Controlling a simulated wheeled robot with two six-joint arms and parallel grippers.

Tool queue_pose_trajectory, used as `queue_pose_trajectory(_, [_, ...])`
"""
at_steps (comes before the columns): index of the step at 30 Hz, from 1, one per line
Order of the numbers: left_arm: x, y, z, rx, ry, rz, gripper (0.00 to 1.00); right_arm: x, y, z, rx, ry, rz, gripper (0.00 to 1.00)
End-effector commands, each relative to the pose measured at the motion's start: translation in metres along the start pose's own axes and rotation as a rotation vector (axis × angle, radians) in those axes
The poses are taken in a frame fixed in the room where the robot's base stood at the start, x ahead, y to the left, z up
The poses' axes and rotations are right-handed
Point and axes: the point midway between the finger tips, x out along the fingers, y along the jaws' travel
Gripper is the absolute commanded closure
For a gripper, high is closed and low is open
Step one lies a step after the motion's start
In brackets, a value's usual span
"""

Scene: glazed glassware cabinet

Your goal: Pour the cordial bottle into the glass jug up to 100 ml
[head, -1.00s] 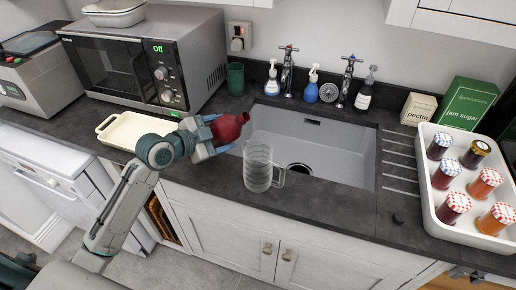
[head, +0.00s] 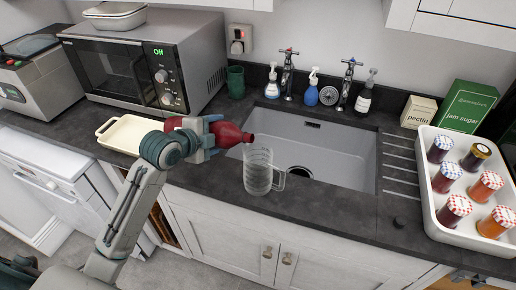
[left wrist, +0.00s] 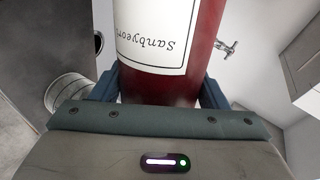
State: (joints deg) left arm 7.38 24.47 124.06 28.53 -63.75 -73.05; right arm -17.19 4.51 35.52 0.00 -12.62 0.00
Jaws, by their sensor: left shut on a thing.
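The cordial bottle (head: 230,134) is dark red and lies close to horizontal in the head view, its neck pointing right. Its mouth shows just above and left of the glass jug's rim. My left gripper (head: 211,132) is shut around the bottle's body. In the left wrist view the bottle (left wrist: 160,88) stands between the fingers (left wrist: 160,90) with a white label. The clear glass jug (head: 257,174) stands upright on the worktop in front of the sink, handle to the right. I see no red liquid in it and no stream. My right gripper is not in view.
The sink (head: 330,150) lies behind the jug, with taps and several soap bottles at its back. A cream tray (head: 112,146) sits left, before the microwave (head: 140,65). A white tray of jars (head: 450,228) stands right.

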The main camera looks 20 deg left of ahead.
Motion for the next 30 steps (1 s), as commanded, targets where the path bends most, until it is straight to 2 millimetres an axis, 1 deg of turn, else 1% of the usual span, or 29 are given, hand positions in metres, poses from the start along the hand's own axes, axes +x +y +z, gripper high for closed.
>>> queue_pose_trajectory(1, [-0.0024, -0.0056, -0.0028, 0.011, -0.003, -0.005, 0.88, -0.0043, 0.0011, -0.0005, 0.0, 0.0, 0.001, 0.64])
queue_pose_trajectory(8, [-0.0051, -0.0119, -0.006, 0.051, -0.024, -0.004, 0.88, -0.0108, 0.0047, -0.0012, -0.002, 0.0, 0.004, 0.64])
queue_pose_trajectory(23, [-0.0051, -0.0112, -0.006, 0.106, -0.052, -0.004, 0.88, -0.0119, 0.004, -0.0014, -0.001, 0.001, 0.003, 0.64])
queue_pose_trajectory(30, [-0.0052, -0.0114, -0.006, 0.116, -0.057, -0.004, 0.88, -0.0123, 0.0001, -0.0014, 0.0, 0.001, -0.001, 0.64])
